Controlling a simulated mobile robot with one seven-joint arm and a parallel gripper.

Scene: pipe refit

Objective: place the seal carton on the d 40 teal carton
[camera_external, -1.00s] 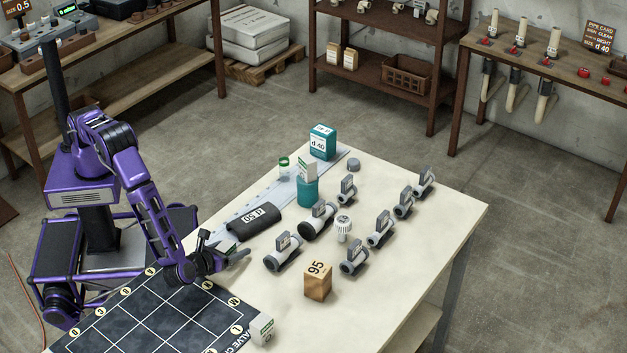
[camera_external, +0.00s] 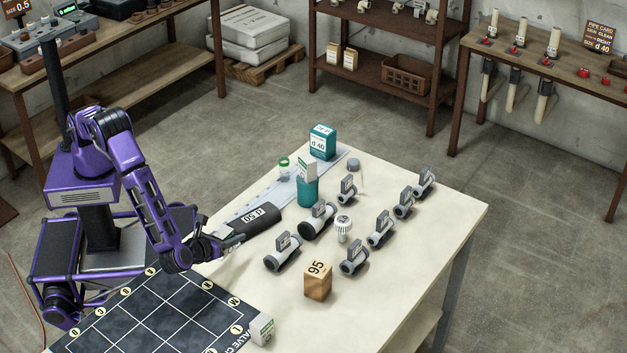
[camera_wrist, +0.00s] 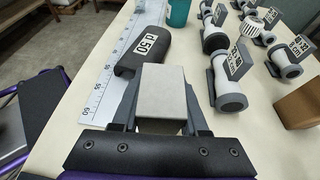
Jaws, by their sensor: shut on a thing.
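The d 40 teal carton (camera_external: 322,143) stands upright at the far end of the table, with a white label on its front. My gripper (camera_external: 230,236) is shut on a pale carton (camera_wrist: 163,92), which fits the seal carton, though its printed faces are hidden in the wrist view. The fingers lie on both sides of it. In the external view the held carton (camera_external: 223,231) is small and partly hidden. My gripper is above the near left part of the table, well short of the teal carton.
A black d 50 sleeve (camera_external: 260,217) lies just beyond my gripper. A teal cup (camera_external: 307,191) holding a white-green card stands before the teal carton. Several valves, a white knob (camera_external: 343,230) and a brown 95 block (camera_external: 318,281) stand to the right. Another white-green carton (camera_external: 262,328) sits by the dark mat.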

